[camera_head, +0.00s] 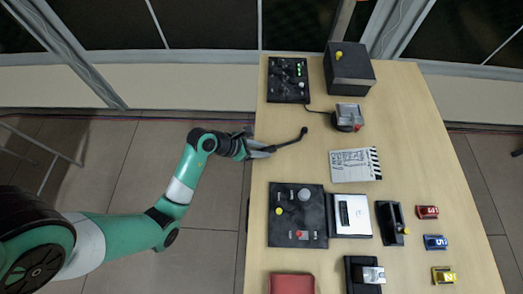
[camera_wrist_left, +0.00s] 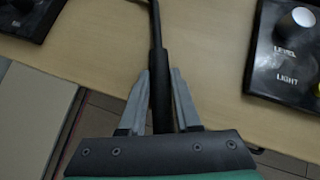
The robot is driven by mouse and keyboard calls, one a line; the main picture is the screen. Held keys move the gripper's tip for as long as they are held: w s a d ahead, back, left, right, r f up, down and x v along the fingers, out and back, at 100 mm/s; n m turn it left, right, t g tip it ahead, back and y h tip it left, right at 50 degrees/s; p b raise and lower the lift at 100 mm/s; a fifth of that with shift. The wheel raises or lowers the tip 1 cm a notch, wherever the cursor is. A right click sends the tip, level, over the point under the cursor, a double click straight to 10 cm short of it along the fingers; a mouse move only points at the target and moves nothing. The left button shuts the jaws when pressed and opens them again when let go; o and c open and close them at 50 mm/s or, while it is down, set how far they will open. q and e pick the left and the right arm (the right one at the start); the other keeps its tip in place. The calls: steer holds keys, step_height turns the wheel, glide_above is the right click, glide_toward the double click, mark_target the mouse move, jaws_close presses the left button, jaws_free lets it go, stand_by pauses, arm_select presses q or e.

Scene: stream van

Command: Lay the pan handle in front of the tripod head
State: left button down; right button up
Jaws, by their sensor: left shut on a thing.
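The pan handle, a thin dark rod with a thicker grip and a knobbed far end, shows in the head view (camera_head: 291,140). My left gripper (camera_head: 269,150) is shut on its thick end at the table's left edge. In the left wrist view the handle (camera_wrist_left: 158,62) runs up between the two grey fingers of the gripper (camera_wrist_left: 160,80). A squat dark unit with a grey top and a red knob (camera_head: 348,115) stands beyond the handle's far end, apart from it; it looks like the tripod head. My right gripper is not in view.
A control panel (camera_head: 288,80) and a dark box (camera_head: 349,67) stand at the back. A clapperboard (camera_head: 355,165) lies right of the handle. A panel with knobs (camera_head: 297,215) and a white-faced device (camera_head: 351,215) are nearer. Bare table lies around the handle's far end.

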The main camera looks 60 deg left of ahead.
arm_select(q)
steer(key=shift+r, duration=0.1)
steer(key=c, duration=0.6)
jaws_free()
steer(key=p+v, duration=0.4)
steer(key=v, duration=0.8)
steer(key=shift+w, duration=0.1)
